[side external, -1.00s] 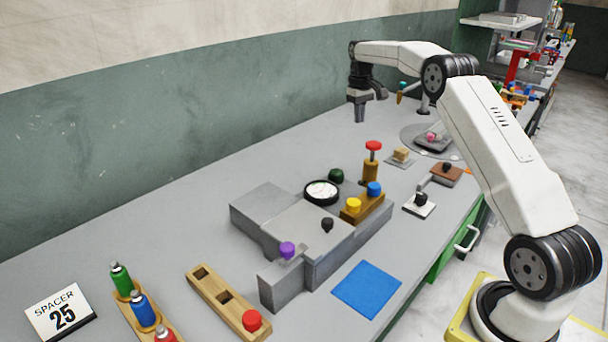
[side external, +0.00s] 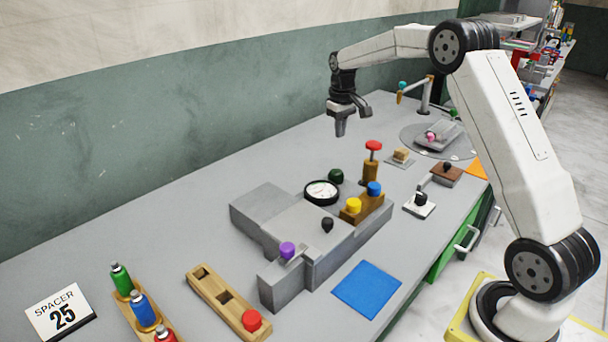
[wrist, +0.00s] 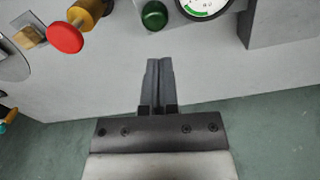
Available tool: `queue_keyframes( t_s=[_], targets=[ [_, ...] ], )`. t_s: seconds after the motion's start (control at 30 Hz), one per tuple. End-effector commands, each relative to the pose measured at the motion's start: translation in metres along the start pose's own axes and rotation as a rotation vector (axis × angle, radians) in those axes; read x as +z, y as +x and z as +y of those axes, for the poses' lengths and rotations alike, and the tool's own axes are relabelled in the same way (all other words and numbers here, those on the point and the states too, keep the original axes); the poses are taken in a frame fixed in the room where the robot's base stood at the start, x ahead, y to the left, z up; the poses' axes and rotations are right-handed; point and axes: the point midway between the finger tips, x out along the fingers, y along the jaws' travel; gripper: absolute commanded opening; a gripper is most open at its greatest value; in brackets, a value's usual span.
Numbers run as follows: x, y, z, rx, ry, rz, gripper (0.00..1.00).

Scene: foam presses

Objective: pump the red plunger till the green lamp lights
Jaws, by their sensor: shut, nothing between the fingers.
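The red plunger (side external: 373,145) has a red cap on a stem rising from a brass-coloured cylinder at the back of the grey press. It also shows at the upper left of the wrist view (wrist: 66,37). The lamp (side external: 336,175) is a dark green dome beside the round gauge (side external: 321,191); it looks unlit, and it shows in the wrist view too (wrist: 155,15). My gripper (side external: 341,134) is shut and empty, in the air to the left of the plunger and apart from it. In the wrist view its fingers (wrist: 158,66) are together.
Yellow (side external: 354,205) and blue (side external: 374,188) knobs stand on the press, with a black knob (side external: 327,224) and a purple knob (side external: 287,250) nearer. A blue mat (side external: 367,289) lies in front. A round turntable (side external: 410,140) is beyond the plunger. The bench near the wall is clear.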

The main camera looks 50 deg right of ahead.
Motion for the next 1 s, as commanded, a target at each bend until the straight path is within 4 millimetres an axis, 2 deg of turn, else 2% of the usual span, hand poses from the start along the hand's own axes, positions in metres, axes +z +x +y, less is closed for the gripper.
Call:
queue_keyframes(
  t_s=[0.47,1.0],
  targets=[
    [0.027,0.006,-0.043,0.000,-0.034,0.037,0.00],
    [0.068,0.015,-0.086,-0.003,-0.069,0.078,0.00]
  ],
)
